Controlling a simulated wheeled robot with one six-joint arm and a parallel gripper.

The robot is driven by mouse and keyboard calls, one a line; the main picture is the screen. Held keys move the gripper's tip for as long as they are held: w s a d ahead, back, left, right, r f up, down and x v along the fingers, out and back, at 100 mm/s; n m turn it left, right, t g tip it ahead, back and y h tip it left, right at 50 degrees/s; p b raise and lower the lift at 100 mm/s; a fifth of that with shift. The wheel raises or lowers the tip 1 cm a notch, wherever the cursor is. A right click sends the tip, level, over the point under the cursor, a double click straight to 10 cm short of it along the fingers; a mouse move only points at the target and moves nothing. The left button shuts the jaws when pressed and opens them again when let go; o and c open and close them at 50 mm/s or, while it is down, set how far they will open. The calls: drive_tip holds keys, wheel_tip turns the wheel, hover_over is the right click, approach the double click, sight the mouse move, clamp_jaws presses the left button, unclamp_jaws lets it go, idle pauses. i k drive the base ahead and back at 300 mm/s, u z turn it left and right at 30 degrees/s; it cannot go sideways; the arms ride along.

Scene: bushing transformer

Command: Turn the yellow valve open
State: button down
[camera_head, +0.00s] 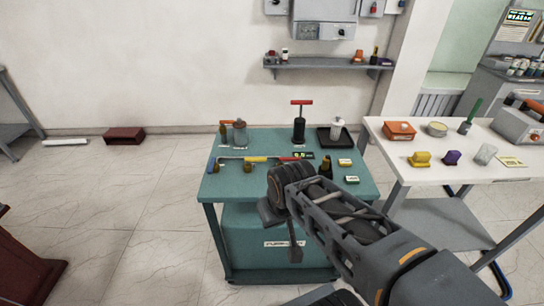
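A small yellow bar (255,159) lies in a row with a blue part (212,164) and a red part (288,159) on the teal table (225,190). It looks like the yellow valve's handle, but it is too small to be sure. My gripper (282,232) hangs in front of the table's near edge, nearer to the camera than the yellow bar and apart from it in the picture. Its fingers are dark and seen from behind, so their opening is unclear. My arm hides part of the table's right front.
A red-handled black pump (299,122), a grey jar (240,134) and a black tray (324,140) stand toward the table's back. A white table (465,172) at right holds an orange box (399,131) and a yellow block (420,159). The floor at left is mostly clear.

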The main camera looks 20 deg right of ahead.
sight(247, 160)
drive_tip(key=z, duration=0.05)
drive_tip(key=i, duration=0.5)
drive_tip(key=z, duration=0.7)
drive_tip(key=k, duration=1.3)
drive_tip(key=u, duration=0.2)
drive_tip(key=i, duration=0.6)
drive_tip(key=u, duration=0.8)
drive_tip(key=i, duration=0.7)
drive_tip(key=z, duration=0.1)
